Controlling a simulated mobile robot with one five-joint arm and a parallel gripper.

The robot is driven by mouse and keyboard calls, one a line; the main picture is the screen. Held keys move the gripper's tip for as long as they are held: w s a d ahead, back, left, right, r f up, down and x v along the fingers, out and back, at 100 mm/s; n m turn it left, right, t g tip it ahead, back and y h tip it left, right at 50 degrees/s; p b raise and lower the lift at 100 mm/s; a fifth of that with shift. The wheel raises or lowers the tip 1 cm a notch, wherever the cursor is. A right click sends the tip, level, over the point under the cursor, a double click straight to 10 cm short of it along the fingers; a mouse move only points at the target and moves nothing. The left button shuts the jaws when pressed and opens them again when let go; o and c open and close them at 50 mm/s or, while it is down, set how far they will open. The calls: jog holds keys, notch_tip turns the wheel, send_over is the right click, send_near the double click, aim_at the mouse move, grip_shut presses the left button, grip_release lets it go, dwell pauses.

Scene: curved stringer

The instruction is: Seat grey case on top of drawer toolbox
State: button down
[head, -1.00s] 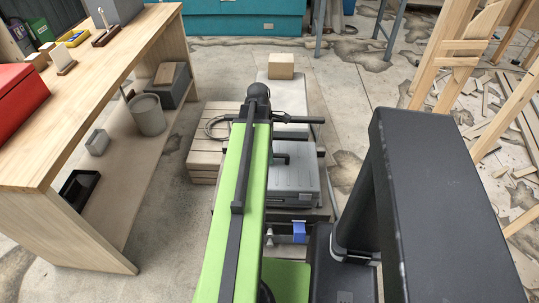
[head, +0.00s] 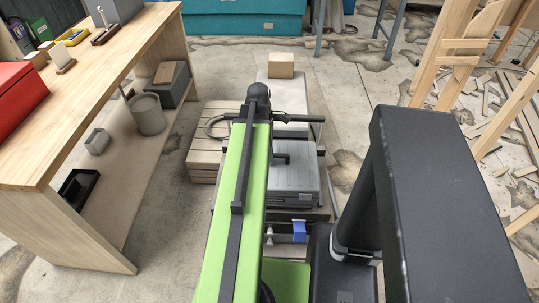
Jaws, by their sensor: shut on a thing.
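The grey case (head: 296,178) lies flat just right of my green arm, with ribs on its lid. A dark hooked part stands at its left edge, and I cannot tell whether it is a handle or part of my gripper. My arm hides the case's left side. A grey body shows under the case's near edge; I cannot tell whether this is the drawer toolbox or whether the two touch. My arm reaches forward over this spot, and its far end is dark. My gripper's fingers are hidden, so I cannot see what they hold.
A slatted wooden crate (head: 203,160) stands left of the case. A pale box (head: 287,95) bears a small cardboard box (head: 280,65) behind it. The workbench (head: 110,75) fills the left, with a grey bucket (head: 147,114) beneath. Wooden frames (head: 445,50) stand at right.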

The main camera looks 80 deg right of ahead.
jog(key=shift+b+x, duration=0.95)
jog(key=shift+x, duration=0.05)
jog(key=c, duration=1.3)
grip_release()
jog(key=shift+w+d, duration=0.15)
jog(key=shift+w, duration=0.05)
jog(key=p+v, duration=1.7)
jog(key=shift+r, duration=0.25)
